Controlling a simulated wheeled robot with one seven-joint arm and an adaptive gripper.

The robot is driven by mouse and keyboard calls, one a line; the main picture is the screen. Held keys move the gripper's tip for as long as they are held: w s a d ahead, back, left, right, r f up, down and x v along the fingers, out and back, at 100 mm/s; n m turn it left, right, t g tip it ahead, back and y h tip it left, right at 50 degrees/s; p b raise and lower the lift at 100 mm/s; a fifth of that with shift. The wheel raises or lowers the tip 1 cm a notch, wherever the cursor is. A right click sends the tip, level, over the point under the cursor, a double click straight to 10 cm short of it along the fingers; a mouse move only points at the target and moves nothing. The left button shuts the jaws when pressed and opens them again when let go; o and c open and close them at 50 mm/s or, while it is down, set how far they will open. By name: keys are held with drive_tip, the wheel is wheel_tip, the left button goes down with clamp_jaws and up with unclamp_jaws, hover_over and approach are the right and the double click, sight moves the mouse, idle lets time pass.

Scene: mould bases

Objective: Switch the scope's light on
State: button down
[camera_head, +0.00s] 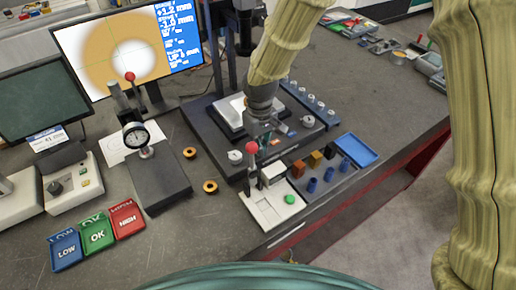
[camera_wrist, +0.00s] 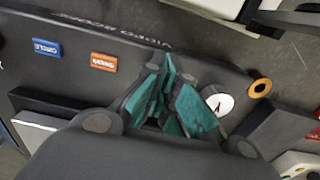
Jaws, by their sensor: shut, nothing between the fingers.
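The video scope's dark base (camera_head: 215,130) stands mid-table, with a pale stage plate (camera_head: 232,117) on it. Its front face carries a white round knob (camera_head: 235,156), seen in the wrist view (camera_wrist: 218,103) with a dark pointer mark. The wrist view also shows a blue label (camera_wrist: 45,47) and an orange label (camera_wrist: 104,62) on that face; the orange text is too small to read surely. My gripper (camera_head: 262,143) is shut and empty, pointing down just in front of the base. Its teal fingers (camera_wrist: 170,98) are close to the knob; contact cannot be told.
The monitor (camera_head: 125,50) shows a bright circle in an orange field. A white fixture with a red-knobbed lever (camera_head: 252,148) stands close below my gripper. A dial gauge (camera_head: 137,137), brass rings (camera_head: 210,187), coloured trays (camera_head: 97,233) and blue pieces (camera_head: 313,185) are nearby.

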drive_tip(key=shift+r+p, duration=2.8)
drive_tip(key=shift+r, duration=0.65)
drive_tip(key=shift+f, duration=0.1)
